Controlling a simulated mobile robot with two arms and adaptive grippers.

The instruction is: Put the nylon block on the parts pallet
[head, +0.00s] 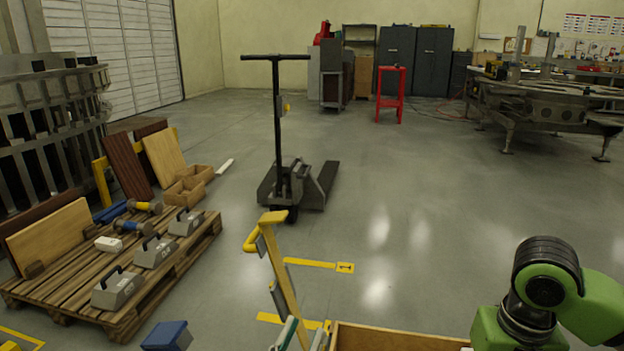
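A small white block (108,243), which looks like the nylon block, lies on the wooden parts pallet (72,311) at the left, near its left side. It rests on the slats, apart from the grey weights beside it.
The pallet also holds several grey handled weights (154,252), yellow-and-blue tools and boards. A yellow post (284,285) and an open wooden box (390,340) stand in front. A blue box (167,336) is nearby. A pallet truck (290,183) stands behind. Floor at right is clear.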

